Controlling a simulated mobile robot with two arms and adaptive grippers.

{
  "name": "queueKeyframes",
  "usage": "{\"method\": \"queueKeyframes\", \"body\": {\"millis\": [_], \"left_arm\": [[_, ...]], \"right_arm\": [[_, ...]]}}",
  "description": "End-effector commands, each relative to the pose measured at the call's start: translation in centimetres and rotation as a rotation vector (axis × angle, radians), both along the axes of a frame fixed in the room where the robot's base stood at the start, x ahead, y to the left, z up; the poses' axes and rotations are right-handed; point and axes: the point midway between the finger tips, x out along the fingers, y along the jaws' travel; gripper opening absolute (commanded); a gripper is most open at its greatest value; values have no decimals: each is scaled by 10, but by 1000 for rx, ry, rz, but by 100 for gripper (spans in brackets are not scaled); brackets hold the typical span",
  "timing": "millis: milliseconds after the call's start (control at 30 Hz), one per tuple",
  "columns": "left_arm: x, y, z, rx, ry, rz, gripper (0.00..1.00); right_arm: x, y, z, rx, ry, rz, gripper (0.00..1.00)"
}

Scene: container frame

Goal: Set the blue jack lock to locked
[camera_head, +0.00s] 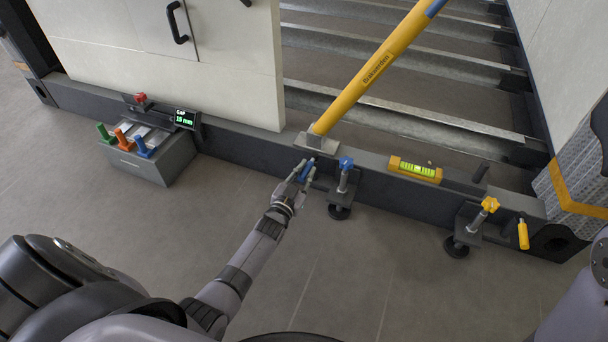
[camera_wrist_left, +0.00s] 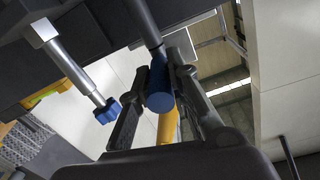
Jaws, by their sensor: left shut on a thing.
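The blue jack lock (camera_head: 306,171) is a short lever with a blue cylindrical grip, on the front of the dark sill beside the blue jack. My left gripper (camera_head: 305,174) is shut on this grip and hides part of it. In the left wrist view the blue grip (camera_wrist_left: 160,90) sits between the two fingers of my left gripper (camera_wrist_left: 165,88). The blue jack has a blue star knob (camera_head: 346,163) on a metal screw, just right of my gripper; the knob also shows in the left wrist view (camera_wrist_left: 107,111). My right gripper is out of view.
A yellow brace (camera_head: 375,70) rises from the sill behind my gripper. A yellow level (camera_head: 415,170) lies on the sill. The yellow jack (camera_head: 489,205) and its yellow lock handle (camera_head: 523,234) are at right. A grey box with coloured handles (camera_head: 150,165) stands left, near a display (camera_head: 185,118).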

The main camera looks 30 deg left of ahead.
Motion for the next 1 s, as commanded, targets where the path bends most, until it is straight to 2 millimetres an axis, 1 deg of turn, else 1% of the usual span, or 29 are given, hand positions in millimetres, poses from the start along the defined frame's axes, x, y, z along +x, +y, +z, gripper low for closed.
{"method": "queueKeyframes", "body": {"millis": [467,500,800,1000], "left_arm": [[1,0,0,1,0,11,0],[1,0,0,1,0,11,18],[1,0,0,0,0,11,38],[1,0,0,0,0,12,38]], "right_arm": [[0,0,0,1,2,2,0],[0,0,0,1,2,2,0],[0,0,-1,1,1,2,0],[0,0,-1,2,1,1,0]]}}
